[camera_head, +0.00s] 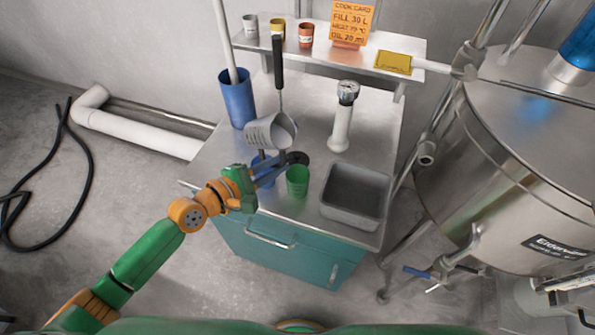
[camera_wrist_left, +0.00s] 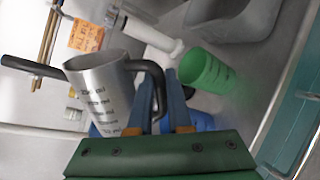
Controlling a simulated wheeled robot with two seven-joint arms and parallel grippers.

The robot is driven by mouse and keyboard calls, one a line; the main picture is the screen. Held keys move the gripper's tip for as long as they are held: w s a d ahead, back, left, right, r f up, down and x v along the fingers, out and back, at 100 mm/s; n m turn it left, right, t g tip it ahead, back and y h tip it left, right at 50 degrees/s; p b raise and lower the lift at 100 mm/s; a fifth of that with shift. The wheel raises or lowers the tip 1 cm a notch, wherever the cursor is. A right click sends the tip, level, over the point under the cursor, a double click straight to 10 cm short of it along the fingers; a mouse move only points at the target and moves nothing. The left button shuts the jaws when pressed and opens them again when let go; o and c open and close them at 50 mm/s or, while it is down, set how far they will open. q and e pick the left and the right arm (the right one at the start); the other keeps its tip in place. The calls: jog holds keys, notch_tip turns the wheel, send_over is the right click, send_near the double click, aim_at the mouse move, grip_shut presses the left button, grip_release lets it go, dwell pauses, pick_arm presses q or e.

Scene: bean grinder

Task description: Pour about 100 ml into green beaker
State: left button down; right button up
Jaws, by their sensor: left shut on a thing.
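My left gripper (camera_head: 268,174) is shut on the black handle of a metal measuring jug (camera_head: 258,135) with printed volume marks. My right gripper is not in view.
A blue beaker (camera_head: 262,166) is partly hidden behind the gripper. A long black handle (camera_head: 278,62) rises behind the jug. A grey tray (camera_head: 355,192) stands right of the green beaker. A white column with a gauge (camera_head: 341,125) and a blue bin (camera_head: 237,100) stand farther back.

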pick_arm(q)
jog(key=shift+w+a+r+m+p, duration=0.15)
jog(key=shift+m+p, duration=0.25)
jog(key=shift+m, duration=0.1)
dwell(0.8)
jog(key=shift+w+a+f+y, duration=0.2)
jog(key=shift+w+a+y, duration=0.1)
jog(key=shift+w, duration=0.15)
jog(key=shift+w+a+f+m+t+b, duration=0.2)
jog(key=shift+a+f+m+t+b, duration=0.15)
jog(key=shift+m, duration=0.25)
dwell(0.6)
jog(key=shift+p, duration=0.35)
jog(key=shift+r, duration=0.1)
jog(key=shift+a+m+y+p, duration=0.15)
jog(key=shift+m+y+p, duration=0.15)
jog(key=shift+p, duration=0.15)
